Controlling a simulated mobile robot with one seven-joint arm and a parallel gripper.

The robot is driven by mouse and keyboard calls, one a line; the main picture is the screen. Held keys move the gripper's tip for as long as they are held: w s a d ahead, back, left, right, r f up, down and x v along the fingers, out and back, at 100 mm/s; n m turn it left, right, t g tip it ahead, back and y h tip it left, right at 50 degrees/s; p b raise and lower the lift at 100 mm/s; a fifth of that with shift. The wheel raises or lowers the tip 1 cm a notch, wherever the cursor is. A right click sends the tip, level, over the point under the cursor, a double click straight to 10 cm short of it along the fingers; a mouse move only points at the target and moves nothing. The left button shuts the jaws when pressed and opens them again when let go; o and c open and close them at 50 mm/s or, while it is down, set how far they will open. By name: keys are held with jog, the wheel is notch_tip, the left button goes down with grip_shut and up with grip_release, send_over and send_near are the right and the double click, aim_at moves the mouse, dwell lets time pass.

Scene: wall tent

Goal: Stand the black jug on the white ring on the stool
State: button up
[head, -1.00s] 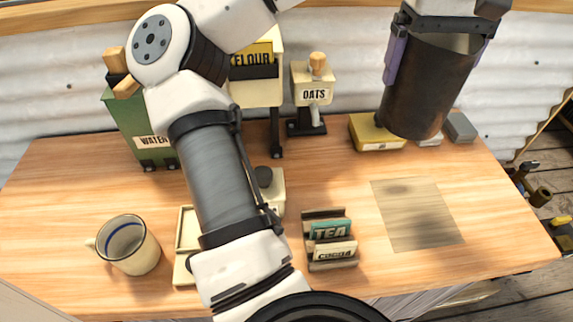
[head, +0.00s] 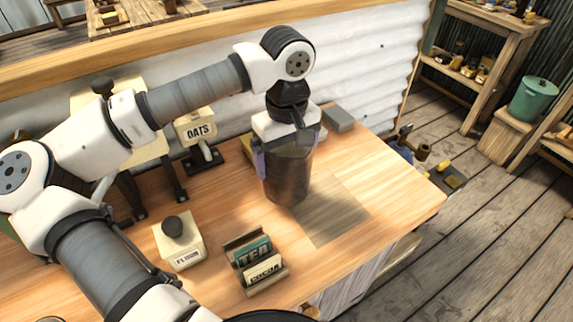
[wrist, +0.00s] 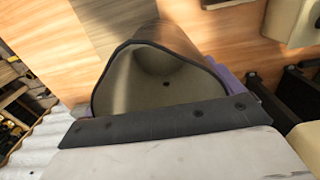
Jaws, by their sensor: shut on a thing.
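The black jug (head: 287,178) is upright, dark and shiny, over the back right part of the wooden counter. My gripper (head: 289,155) reaches down over it from above and is shut on it, with purple fingers at its sides. I cannot tell whether the jug's base touches the counter or hangs just above it. In the wrist view the jug's open mouth (wrist: 165,78) shows, empty inside, with one purple finger (wrist: 228,84) beside it. I see no white ring, and no stool that I can make out for certain.
A darker square patch (head: 330,212) is bare. Open plank floor (head: 480,235) lies right, with a green pot (head: 535,100) beyond.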

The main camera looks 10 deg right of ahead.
jog(key=shift+f+p, duration=0.45)
jog(key=shift+f, duration=1.6)
jog(key=shift+f, duration=0.15)
jog(key=o, duration=0.7)
jog(key=shift+o, duration=0.7)
